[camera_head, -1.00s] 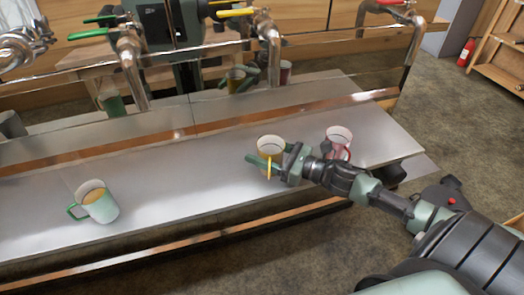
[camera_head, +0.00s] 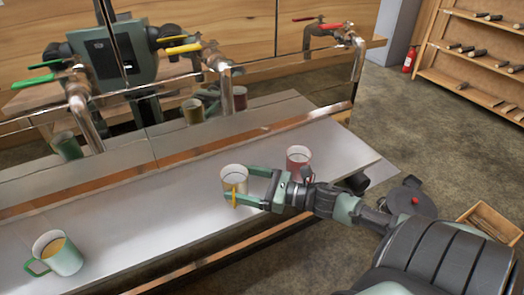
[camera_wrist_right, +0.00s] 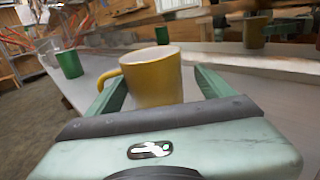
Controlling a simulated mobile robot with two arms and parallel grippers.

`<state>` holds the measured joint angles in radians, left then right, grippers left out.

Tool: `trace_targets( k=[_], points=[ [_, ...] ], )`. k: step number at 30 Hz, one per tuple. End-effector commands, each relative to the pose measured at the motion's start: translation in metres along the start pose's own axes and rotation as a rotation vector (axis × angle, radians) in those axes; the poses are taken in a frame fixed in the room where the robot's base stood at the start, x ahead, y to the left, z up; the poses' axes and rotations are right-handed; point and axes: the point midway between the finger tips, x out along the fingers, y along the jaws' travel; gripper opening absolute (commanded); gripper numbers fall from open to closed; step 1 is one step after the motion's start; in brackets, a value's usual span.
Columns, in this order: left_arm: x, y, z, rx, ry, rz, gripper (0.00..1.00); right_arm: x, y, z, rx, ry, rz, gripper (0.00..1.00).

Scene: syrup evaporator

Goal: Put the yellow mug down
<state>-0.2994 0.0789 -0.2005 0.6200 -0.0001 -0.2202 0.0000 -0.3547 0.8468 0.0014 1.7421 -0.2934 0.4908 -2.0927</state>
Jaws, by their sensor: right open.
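The yellow mug (camera_head: 229,182) stands upright on the steel counter (camera_head: 150,222), left of the red mug. It also shows in the right wrist view (camera_wrist_right: 152,82), its handle toward the left. My right gripper (camera_head: 247,186) is open, with its green fingers extending on either side of the mug. In the wrist view the gripper (camera_wrist_right: 160,92) has the mug between its spread fingers, with a visible gap at least on the right. My left gripper is not in view.
A red mug (camera_head: 299,158) stands just behind my right gripper. A green mug (camera_head: 66,258) with tan contents stands at lower left. Taps with green (camera_head: 38,82), yellow (camera_head: 184,49) and red (camera_head: 333,27) handles rise behind the counter, before a reflective panel. Counter between the yellow and green mugs is clear.

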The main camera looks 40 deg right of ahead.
Motion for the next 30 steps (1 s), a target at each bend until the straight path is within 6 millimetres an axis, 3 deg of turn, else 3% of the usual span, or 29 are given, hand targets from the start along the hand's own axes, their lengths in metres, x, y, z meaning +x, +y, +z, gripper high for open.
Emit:
trace_targets(
  k=[6,12,30],
  points=[
    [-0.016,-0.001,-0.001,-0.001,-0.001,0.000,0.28,-0.048,0.000,0.002,0.004,0.002,-0.004,0.82],
    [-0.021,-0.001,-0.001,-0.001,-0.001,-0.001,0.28,-0.070,0.000,0.001,0.001,0.000,-0.001,0.82],
    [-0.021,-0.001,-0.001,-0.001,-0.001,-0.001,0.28,-0.075,0.000,0.000,0.000,0.000,0.000,0.82]
  ],
)
